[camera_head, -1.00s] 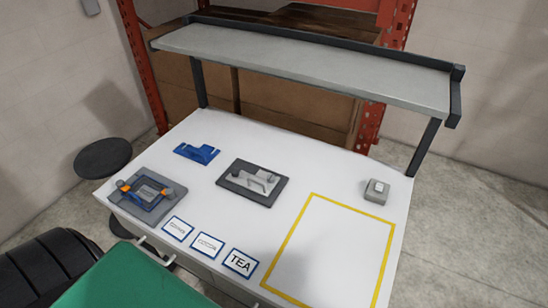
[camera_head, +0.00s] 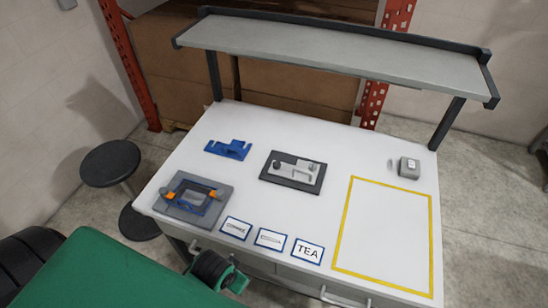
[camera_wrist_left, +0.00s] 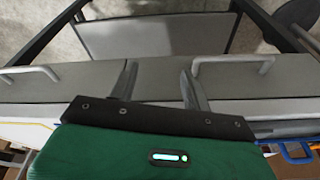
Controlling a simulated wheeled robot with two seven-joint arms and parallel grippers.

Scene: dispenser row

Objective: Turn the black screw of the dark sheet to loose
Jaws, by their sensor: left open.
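The dark sheet (camera_head: 300,187) lies on the white table in the head view, right of the blue holder. A light metal piece (camera_head: 296,173) with a handle lies on it. A small dark knob (camera_head: 281,166), seemingly the black screw, sits at its left end; its setting is too small to read. My left gripper (camera_wrist_left: 157,82) is open and empty in the left wrist view, its two grey fingers apart before the table's drawer fronts. In the head view its fingers cannot be made out. My right gripper is not in view.
A blue holder (camera_head: 228,149) and a grey plate with a blue frame and orange clips (camera_head: 171,211) lie to the left. Cards, including TEA (camera_head: 308,251), lie at the front. A yellow outline (camera_head: 346,220) and grey box (camera_head: 409,168) are right. A shelf (camera_head: 330,52) overhangs the back.

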